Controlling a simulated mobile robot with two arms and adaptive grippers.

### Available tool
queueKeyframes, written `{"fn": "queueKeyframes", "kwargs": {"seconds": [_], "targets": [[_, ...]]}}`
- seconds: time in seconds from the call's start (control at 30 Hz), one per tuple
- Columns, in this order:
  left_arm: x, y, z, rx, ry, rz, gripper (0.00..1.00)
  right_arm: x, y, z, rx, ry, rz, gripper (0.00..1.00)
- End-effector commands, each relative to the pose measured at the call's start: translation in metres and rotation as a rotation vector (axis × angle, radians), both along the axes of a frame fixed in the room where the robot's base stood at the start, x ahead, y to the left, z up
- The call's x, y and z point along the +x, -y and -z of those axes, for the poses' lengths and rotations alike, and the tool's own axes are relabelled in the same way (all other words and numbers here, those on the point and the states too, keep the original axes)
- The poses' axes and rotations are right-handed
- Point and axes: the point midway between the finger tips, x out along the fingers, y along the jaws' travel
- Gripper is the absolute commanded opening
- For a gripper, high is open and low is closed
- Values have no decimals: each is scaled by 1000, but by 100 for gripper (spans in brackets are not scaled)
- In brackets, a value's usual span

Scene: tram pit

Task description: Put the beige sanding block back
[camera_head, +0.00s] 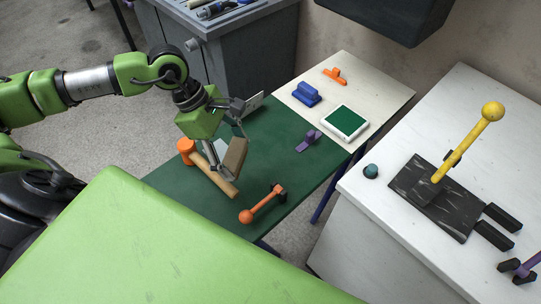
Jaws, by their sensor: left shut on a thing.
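The beige sanding block (236,155) is tilted in my left gripper (232,157), which is shut on it. The gripper holds it over the green part of the table (262,150). The block appears just above the handle of an orange-headed mallet (212,170); I cannot tell how much gap lies between them. The gripper's fingers hide part of the block. My right gripper is not in view.
An orange ball-ended tool (262,204) and a purple tool (308,141) lie nearby. The table's cream part (380,88) holds a blue block (306,93), an orange tool (334,76) and a green-topped white tray (345,122). A white counter (365,225) stands right.

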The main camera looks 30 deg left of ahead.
Motion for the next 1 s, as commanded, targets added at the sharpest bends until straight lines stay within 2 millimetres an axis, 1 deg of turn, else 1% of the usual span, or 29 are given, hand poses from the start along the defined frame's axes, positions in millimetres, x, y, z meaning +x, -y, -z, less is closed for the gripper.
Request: {"fn": "queueKeyframes", "kwargs": {"seconds": [0.03, 0.2, 0.33, 0.5, 0.7, 1.0], "targets": [[-3, -9, 2, 7, -5, -89, 49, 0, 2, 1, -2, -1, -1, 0], [0, -28, -2, 5, 0, -378, 49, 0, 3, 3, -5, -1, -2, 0], [2, -38, -8, 3, 2, -563, 49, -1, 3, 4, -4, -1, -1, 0], [4, -44, -16, 0, 3, -756, 49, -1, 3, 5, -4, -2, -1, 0], [4, -44, -23, -2, 1, -896, 49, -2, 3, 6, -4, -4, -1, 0], [4, -43, -26, -4, 1, -943, 49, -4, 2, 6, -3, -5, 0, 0]]}}
